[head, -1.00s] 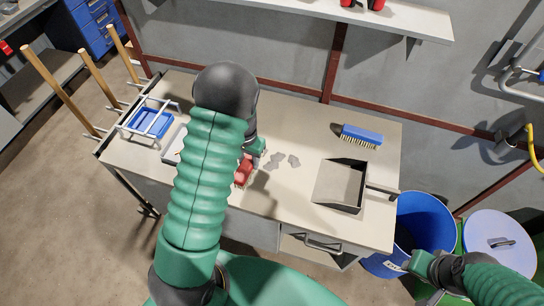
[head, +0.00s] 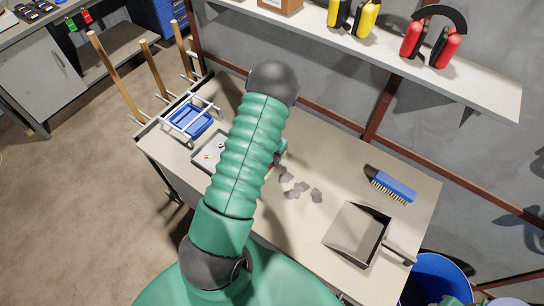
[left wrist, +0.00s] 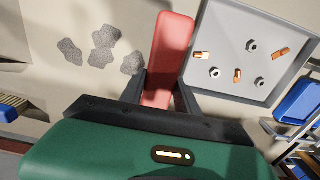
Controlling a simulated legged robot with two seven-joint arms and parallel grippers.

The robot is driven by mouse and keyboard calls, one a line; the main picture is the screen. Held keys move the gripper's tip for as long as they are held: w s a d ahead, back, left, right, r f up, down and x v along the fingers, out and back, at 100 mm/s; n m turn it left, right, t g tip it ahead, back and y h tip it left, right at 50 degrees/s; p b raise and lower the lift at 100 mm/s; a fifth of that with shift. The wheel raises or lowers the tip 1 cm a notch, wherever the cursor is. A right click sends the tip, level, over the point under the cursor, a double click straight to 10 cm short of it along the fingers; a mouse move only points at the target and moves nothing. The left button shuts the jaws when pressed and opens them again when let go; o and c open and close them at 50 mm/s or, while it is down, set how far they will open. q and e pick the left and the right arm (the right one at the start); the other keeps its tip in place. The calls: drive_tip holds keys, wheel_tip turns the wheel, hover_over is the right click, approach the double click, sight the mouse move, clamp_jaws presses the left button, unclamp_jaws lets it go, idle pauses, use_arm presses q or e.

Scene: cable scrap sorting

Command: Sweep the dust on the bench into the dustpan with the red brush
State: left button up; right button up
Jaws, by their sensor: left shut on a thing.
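My left gripper (left wrist: 160,95) is shut on the red brush (left wrist: 172,40), seen in the left wrist view between the two dark fingers. In the head view my own arm hides the gripper and nearly all of the brush. Several grey dust patches (head: 292,190) lie on the bench (head: 300,145) just right of my left arm; in the left wrist view the dust (left wrist: 105,37) is left of the brush. The open grey dustpan (head: 352,230) lies on the bench right of the dust, its handle pointing right. My right gripper is not in view.
A blue brush (head: 393,186) lies behind the dustpan. A grey tray (left wrist: 222,12) with nuts and copper bits is beside the red brush. A blue bin (head: 190,121) in a white rack stands at the left end. A blue barrel (head: 440,275) stands off the right end.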

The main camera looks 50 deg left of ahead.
use_arm(q)
wheel_tip(320, 180, down, 6)
drive_tip(key=b, duration=0.3)
drive_tip(key=shift+w, duration=0.15)
drive_tip(key=w+d+p, duration=0.1)
drive_tip(key=d, duration=0.3)
drive_tip(key=w+d+p, duration=0.1)
drive_tip(key=d, duration=0.4)
drive_tip(key=w+d+p, duration=0.1)
drive_tip(key=d+p, duration=0.1)
drive_tip(key=d, duration=0.2)
drive_tip(key=shift+w+d+r, duration=0.1)
drive_tip(key=shift+d+r, duration=0.15)
clamp_jaws()
drive_tip(key=w+d, duration=0.1)
drive_tip(key=d, duration=0.3)
drive_tip(key=w+d+p, duration=0.1)
drive_tip(key=d, duration=0.3)
drive_tip(key=w+d, duration=0.1)
drive_tip(key=d, duration=0.3)
drive_tip(key=shift+d+f, duration=0.1)
drive_tip(key=shift+d, duration=0.25)
drive_tip(key=shift+d+r+p, duration=0.15)
drive_tip(key=shift+r+p, duration=0.25)
drive_tip(key=shift+p, duration=0.15)
drive_tip(key=s+a+r+p, duration=0.1)
drive_tip(key=a+r+p, duration=0.3)
drive_tip(key=r, duration=0.2)
drive_tip(key=shift+a, duration=0.35)
